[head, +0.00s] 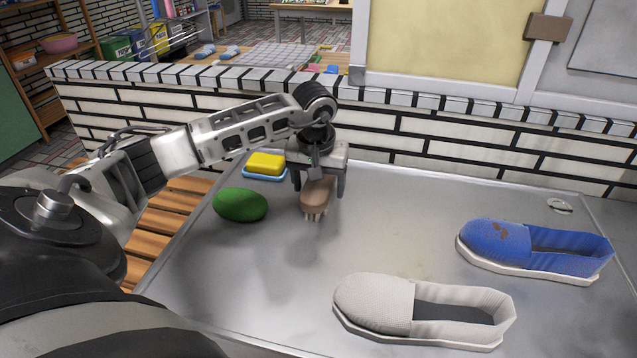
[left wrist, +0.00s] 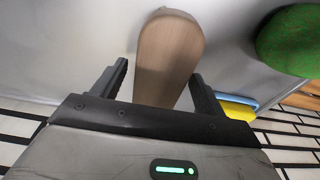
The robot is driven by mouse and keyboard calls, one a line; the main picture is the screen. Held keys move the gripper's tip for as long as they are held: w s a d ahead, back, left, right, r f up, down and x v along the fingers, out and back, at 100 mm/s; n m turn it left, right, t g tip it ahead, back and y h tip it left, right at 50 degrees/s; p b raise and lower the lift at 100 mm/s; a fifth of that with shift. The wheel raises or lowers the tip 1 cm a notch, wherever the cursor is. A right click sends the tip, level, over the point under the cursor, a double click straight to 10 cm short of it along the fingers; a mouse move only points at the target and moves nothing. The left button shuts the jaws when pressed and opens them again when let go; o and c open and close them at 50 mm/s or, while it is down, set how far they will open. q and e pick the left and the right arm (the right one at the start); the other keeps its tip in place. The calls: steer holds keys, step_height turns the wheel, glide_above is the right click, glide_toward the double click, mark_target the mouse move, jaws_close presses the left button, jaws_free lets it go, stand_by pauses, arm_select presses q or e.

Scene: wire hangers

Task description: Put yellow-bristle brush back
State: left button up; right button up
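The brush (head: 317,194) has a light wooden back, with pale bristles pointing down at its near end. It is at the back of the metal sink-like tray, below my left gripper (head: 319,186). In the left wrist view the wooden back (left wrist: 168,55) lies between the two fingers of my left gripper (left wrist: 160,82). The fingers are apart, with a visible gap on the left side; the right finger is very close to the wood. I cannot tell whether the bristles touch the tray. My right gripper is not in view.
A green oval object (head: 240,205) lies left of the brush. A yellow sponge (head: 266,163) sits on a blue dish (head: 265,175) behind it. A white shoe (head: 420,312) and a stained blue shoe (head: 535,250) stand at right. A white brick wall (head: 450,150) borders the back.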

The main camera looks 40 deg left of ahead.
mark_target(316, 189)
arm_select(q)
step_height(316, 189, up, 12)
steer(key=s+p, duration=0.1)
steer(key=shift+s+d, duration=0.3)
steer(key=shift+d, duration=0.15)
stand_by(0.5)
